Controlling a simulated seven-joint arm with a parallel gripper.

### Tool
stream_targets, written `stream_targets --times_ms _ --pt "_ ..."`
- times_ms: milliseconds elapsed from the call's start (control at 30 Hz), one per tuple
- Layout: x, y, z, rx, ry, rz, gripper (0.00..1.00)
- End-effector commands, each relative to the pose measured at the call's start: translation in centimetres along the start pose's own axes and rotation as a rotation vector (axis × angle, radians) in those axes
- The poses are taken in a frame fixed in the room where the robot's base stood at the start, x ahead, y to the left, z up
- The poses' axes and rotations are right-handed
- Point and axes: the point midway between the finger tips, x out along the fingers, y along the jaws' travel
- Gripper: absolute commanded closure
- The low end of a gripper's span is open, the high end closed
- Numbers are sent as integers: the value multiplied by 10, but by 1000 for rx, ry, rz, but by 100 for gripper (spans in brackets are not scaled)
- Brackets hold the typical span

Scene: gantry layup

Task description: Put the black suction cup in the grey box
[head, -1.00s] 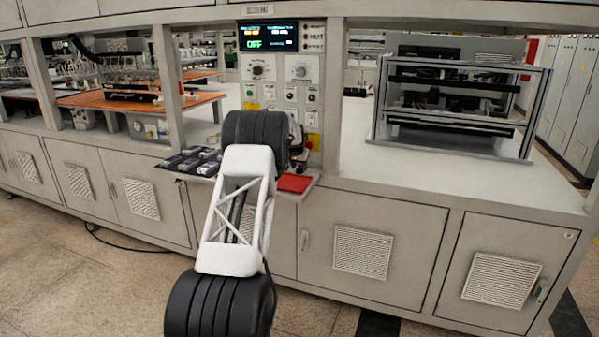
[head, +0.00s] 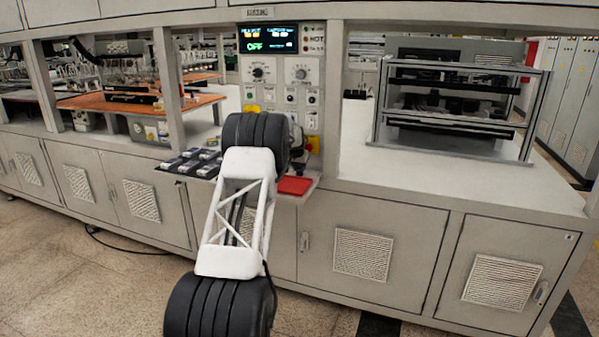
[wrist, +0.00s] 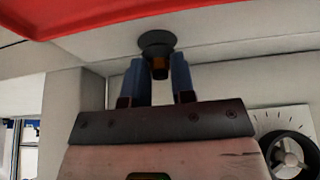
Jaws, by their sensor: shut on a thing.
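The black suction cup (wrist: 156,42) is held at the tips of my gripper (wrist: 158,68) in the wrist view, its round dark rim beyond the blue fingers and an orange-brown part between them. My gripper is shut on it. In the head view my own arm hides the gripper and the cup. Several small grey and dark boxes (head: 196,163) sit on the ledge left of my arm in the head view. I cannot tell which of them is the grey box.
A red tray or mat (head: 295,185) lies on the ledge right of my arm; a red surface (wrist: 130,12) also crosses the top of the wrist view. A control panel (head: 271,68) with knobs stands behind. A metal-framed rack (head: 455,110) stands on the right counter.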

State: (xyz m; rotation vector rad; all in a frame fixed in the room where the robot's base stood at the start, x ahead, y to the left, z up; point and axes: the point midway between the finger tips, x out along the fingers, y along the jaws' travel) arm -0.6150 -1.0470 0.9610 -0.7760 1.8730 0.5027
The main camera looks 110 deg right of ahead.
Motion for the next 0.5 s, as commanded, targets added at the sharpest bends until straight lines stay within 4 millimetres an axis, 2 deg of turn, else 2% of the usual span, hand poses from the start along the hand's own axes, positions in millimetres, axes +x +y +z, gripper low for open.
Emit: stream_targets --times_ms 267,500 --pt "-7 0 -3 0 0 0 100" --pt "-26 0 -12 0 2 -1 100"
